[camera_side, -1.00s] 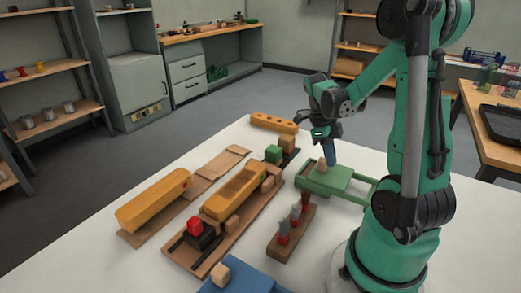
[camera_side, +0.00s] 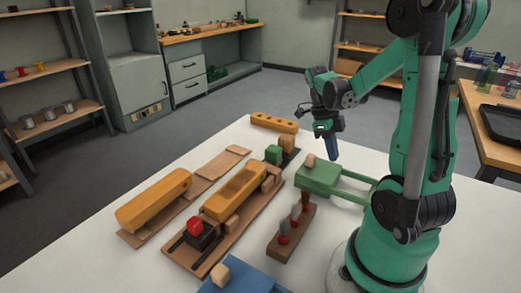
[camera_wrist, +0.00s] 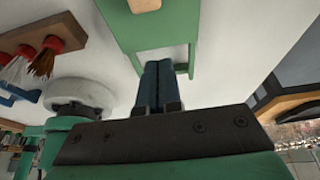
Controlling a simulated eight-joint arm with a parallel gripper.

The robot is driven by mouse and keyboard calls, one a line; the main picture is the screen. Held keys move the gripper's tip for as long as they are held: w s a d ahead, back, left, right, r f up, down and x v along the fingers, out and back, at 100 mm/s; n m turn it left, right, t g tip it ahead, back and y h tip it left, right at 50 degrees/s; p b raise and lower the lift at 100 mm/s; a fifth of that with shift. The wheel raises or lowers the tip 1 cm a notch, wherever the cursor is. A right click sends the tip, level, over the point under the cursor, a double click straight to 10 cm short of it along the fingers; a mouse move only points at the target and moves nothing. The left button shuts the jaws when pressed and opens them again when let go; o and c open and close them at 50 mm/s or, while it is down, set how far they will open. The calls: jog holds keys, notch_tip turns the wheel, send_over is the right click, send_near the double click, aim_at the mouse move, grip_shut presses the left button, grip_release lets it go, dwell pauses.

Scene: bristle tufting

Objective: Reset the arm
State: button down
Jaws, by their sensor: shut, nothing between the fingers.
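My gripper (camera_side: 334,157) is shut and empty, its blue fingers pointing down above the rails of the green sliding fixture (camera_side: 318,181). The fingers also show close together in the wrist view (camera_wrist: 158,70). The fixture's green plate is at the left end of its rails, with a small wooden knob (camera_side: 310,160) on top. The fingers are apart from the knob, to its right. In the wrist view the knob (camera_wrist: 145,4) is cut off at the top edge.
A wooden rack (camera_side: 291,232) holds several red-collared bristle tufts. To the left are a long fixture board with a yellow-brown brush block (camera_side: 236,193), a red-topped clamp (camera_side: 196,228), and another yellow block (camera_side: 153,200). A blue block (camera_side: 238,277) is at the front. The table's front left is clear.

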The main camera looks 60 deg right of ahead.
jog(key=v, duration=0.8)
jog(key=w+a+m+t, duration=0.2)
jog(key=a+m, duration=0.5)
jog(key=m, duration=0.5)
jog(key=w+a+f+m+t, duration=0.1)
jog(key=w+a+m+t, duration=0.2)
jog(key=m, duration=0.9)
jog(key=w+a+m+t, duration=0.2)
jog(key=a+m+t, duration=0.4)
jog(key=a+m, duration=0.5)
jog(key=shift+w+f+m, duration=0.3)
jog(key=shift+w+m, duration=0.05)
jog(key=shift+m, duration=0.15)
